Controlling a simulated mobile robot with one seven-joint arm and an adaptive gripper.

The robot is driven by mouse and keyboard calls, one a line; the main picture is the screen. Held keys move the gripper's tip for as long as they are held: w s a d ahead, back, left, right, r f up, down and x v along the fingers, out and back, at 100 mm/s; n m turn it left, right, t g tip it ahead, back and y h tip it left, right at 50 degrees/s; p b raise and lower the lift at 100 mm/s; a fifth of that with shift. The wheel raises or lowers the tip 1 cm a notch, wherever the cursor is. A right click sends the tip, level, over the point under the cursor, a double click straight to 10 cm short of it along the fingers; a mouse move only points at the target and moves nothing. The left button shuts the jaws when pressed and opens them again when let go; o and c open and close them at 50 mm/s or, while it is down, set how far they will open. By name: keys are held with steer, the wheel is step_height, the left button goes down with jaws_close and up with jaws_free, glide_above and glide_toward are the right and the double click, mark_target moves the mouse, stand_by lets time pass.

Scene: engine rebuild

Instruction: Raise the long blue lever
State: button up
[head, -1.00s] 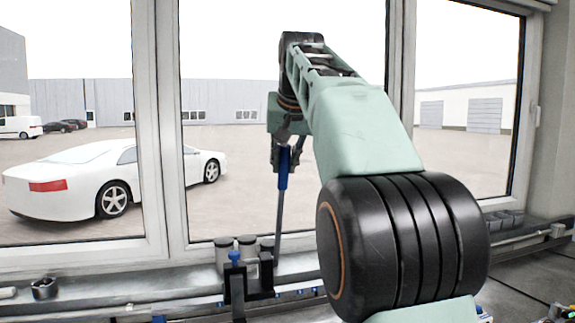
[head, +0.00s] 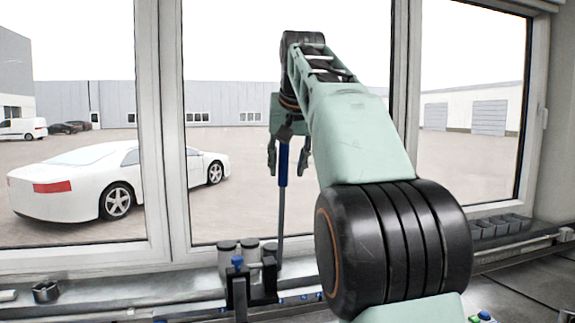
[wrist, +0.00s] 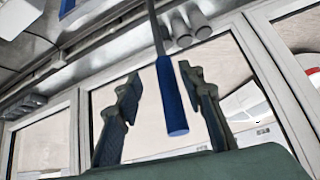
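The long blue lever (head: 283,165) stands nearly upright at the bench by the window, a thin grey rod with a blue grip at its top. My gripper (head: 288,172) hangs at the top of the lever with its fingers apart, one on each side of the blue grip. In the wrist view the blue grip (wrist: 172,98) lies between the two open fingers (wrist: 158,76), with gaps visible on both sides. The lower end of the rod is partly hidden behind a black bracket.
A dark nut-like part (head: 46,291) lies on the sill at left. The window frame (head: 160,150) is close behind. Grey bins (head: 497,227) stand at right.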

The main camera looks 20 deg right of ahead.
steer(key=shift+s+r, duration=0.1)
steer(key=shift+r, duration=0.05)
steer(key=v, duration=0.7)
steer(key=shift+s+r, duration=0.15)
steer(key=shift+s, duration=0.05)
